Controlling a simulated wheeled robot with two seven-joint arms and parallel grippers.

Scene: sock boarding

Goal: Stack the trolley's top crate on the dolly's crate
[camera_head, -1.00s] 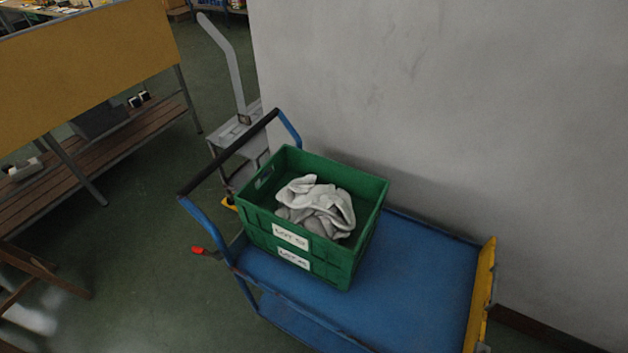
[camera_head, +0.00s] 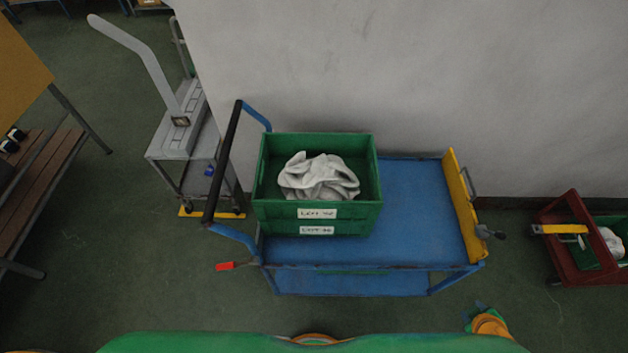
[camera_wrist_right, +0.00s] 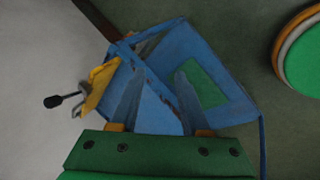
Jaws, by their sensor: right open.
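The blue trolley (camera_head: 415,205) stands along the wall in the head view. Two green crates are stacked on its left part. The top crate (camera_head: 375,165) is open and holds crumpled grey-white socks (camera_head: 318,178). The lower crate (camera_head: 365,222) shows only as a band under it. The red dolly (camera_head: 562,272) is at the right edge, partly cut off, with a green crate (camera_head: 622,228) and white cloth inside. My right gripper (camera_wrist_right: 157,85) is open and empty above the trolley in the right wrist view; its fingers are apart from the crates. My left gripper is out of view.
A grey machine with a long handle (camera_head: 140,60) stands left of the trolley. The trolley's black push bar (camera_head: 222,165) rises beside the crates; its yellow end panel (camera_head: 462,205) is on the right. A wooden bench (camera_head: 38,180) is far left. Floor is clear between trolley and dolly.

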